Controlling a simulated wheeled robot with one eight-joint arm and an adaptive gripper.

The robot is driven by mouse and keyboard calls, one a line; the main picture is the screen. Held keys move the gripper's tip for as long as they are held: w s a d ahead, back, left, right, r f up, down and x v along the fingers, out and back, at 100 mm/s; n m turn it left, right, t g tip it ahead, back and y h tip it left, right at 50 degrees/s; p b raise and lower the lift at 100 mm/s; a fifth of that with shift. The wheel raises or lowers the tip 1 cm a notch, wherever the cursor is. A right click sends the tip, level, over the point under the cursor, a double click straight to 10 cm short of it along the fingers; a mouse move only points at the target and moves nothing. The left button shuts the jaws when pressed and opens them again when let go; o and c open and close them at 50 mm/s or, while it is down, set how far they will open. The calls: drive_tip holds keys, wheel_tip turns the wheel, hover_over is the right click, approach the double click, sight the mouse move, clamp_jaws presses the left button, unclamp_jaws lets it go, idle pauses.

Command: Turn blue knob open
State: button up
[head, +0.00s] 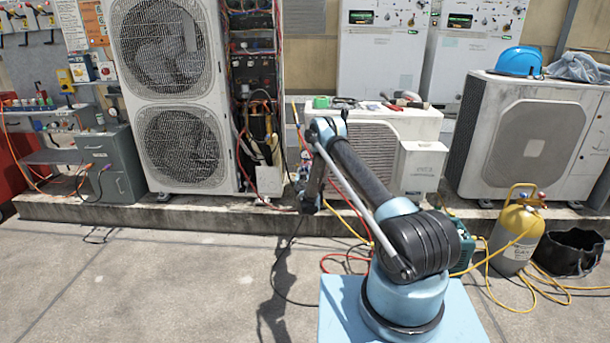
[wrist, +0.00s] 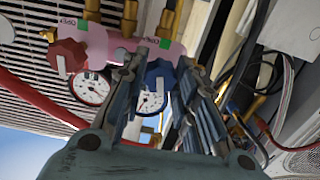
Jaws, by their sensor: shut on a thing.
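In the wrist view, the blue knob (wrist: 160,72) sits on a pink manifold bar (wrist: 110,45), between the two fingers of my gripper (wrist: 161,64). My gripper is shut on the blue knob, one finger on each side. A red knob (wrist: 70,54) is on the same bar to the left, clear of the fingers. A red-rimmed gauge (wrist: 90,87) and a blue-rimmed gauge (wrist: 151,101) hang below the bar; the left finger stands between them. In the head view, my gripper is too small and overlapped to make out the knob.
In the wrist view, a red hose (wrist: 35,100) runs at the left and loose wires (wrist: 265,85) at the right. In the head view, an open condenser (head: 165,95) stands left of my arm and a white unit (head: 375,150) behind it. A yellow cylinder (head: 517,235) stands right.

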drive_tip(key=shift+a+f+n, duration=0.1)
drive_tip(key=shift+n, duration=7.5)
drive_tip(key=shift+a+n, duration=0.1)
drive_tip(key=shift+n, duration=7.5)
drive_tip(key=o, duration=1)
drive_tip(key=shift+o, duration=0.2)
drive_tip(key=shift+d, duration=0.1)
drive_tip(key=shift+s, duration=0.15)
